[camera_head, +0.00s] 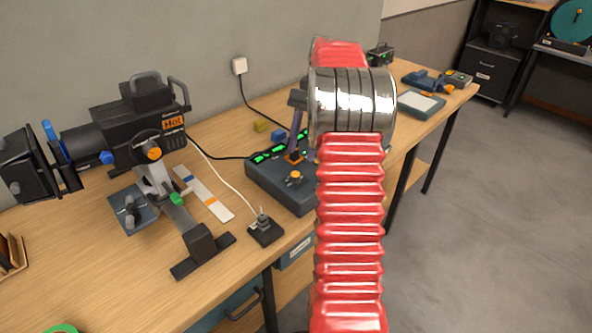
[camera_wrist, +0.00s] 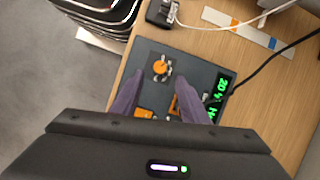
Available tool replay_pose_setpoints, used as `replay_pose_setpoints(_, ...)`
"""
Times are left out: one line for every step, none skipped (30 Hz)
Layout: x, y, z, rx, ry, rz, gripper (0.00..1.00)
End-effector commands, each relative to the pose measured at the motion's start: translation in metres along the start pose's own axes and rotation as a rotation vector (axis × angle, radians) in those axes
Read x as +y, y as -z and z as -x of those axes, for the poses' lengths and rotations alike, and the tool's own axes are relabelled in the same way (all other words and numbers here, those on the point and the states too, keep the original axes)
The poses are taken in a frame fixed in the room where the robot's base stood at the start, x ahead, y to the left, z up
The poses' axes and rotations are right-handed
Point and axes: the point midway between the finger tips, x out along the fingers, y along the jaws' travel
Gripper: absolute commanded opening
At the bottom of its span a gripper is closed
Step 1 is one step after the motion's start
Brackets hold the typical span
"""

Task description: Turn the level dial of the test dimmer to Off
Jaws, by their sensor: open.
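The test dimmer (camera_head: 270,178) is a dark blue-grey box with green lit displays on the bench, and it fills the middle of the wrist view (camera_wrist: 203,68). An orange dial (camera_head: 295,177) sits on its top toward the near end; the wrist view shows it on a dark plate (camera_wrist: 160,67). Its pointer setting is too small to read. My gripper (camera_wrist: 160,79) is open above the dimmer, its purple-grey fingers apart and empty. In the wrist picture the dial lies just past the fingertips, apart from them. My arm hides the dimmer's right side in the head view.
More orange parts (camera_wrist: 145,114) show on the dimmer between the fingers. A small black box (camera_head: 265,231) with a white cable stands near it. A black spotlight (camera_head: 130,125) on a stand is at left. Tools and a tray (camera_head: 420,102) lie farther right.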

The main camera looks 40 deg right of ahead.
Motion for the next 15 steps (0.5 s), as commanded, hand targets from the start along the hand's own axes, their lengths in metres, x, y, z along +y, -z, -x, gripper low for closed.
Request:
replay_pose_setpoints(0.0,-0.001,-0.008,-0.003,-0.002,0.0,0.41)
replay_pose_setpoints(0.0,-0.001,-0.012,-0.002,-0.001,0.001,0.41)
replay_pose_setpoints(0.0,-0.001,-0.018,-0.003,-0.002,0.001,0.41)
replay_pose_setpoints(0.0,-0.001,-0.022,-0.002,-0.002,0.001,0.41)
replay_pose_setpoints(0.0,-0.001,-0.027,-0.002,-0.002,0.001,0.41)
replay_pose_setpoints(0.0,-0.001,-0.033,-0.003,-0.002,0.001,0.41)
replay_pose_setpoints(0.0,-0.001,-0.038,-0.002,-0.002,0.001,0.41)
replay_pose_setpoints(0.0,-0.001,-0.042,-0.003,-0.002,0.001,0.41)
replay_pose_setpoints(0.0,-0.001,-0.048,-0.002,-0.002,0.001,0.41)
replay_pose_setpoints(0.0,-0.001,-0.052,-0.003,-0.002,0.001,0.41)
replay_pose_setpoints(0.0,-0.001,-0.056,-0.003,-0.002,0.001,0.41)
replay_pose_setpoints(0.0,-0.001,-0.06,-0.002,-0.001,0.001,0.41)
replay_pose_setpoints(0.0,-0.001,-0.063,-0.002,-0.001,0.001,0.41)
replay_pose_setpoints(0.0,-0.001,-0.066,-0.002,-0.001,0.001,0.41)
replay_pose_setpoints(0.0,-0.001,-0.068,-0.001,-0.001,0.001,0.41)
